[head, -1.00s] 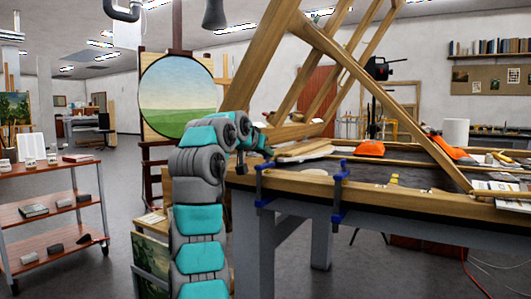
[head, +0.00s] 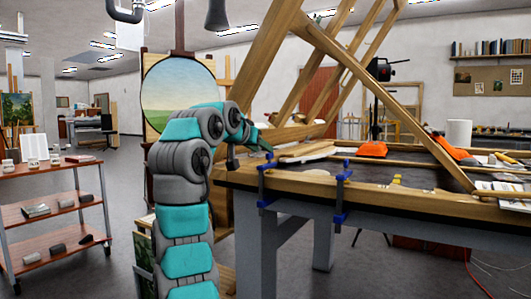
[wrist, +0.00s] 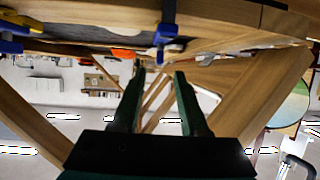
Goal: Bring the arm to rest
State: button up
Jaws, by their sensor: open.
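My arm rises in teal and grey at the lower middle of the head view, bent at the top. My gripper (head: 268,151) is at its end, just beyond the left end of the wooden workbench (head: 300,186), small and partly hidden in this view. In the wrist view, which is upside down, the two dark fingers of my gripper (wrist: 159,76) stand apart with nothing between them. The bench edge and its blue clamps appear beyond the fingertips there.
Blue clamps (head: 342,190) grip the bench's front edge. A large slanted wooden frame (head: 385,100) stands over the bench. A round landscape painting (head: 180,85) on an easel is behind my arm. A shelved trolley (head: 50,205) is at left, with open floor between.

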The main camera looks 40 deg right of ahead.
jog(key=shift+v, duration=1.2)
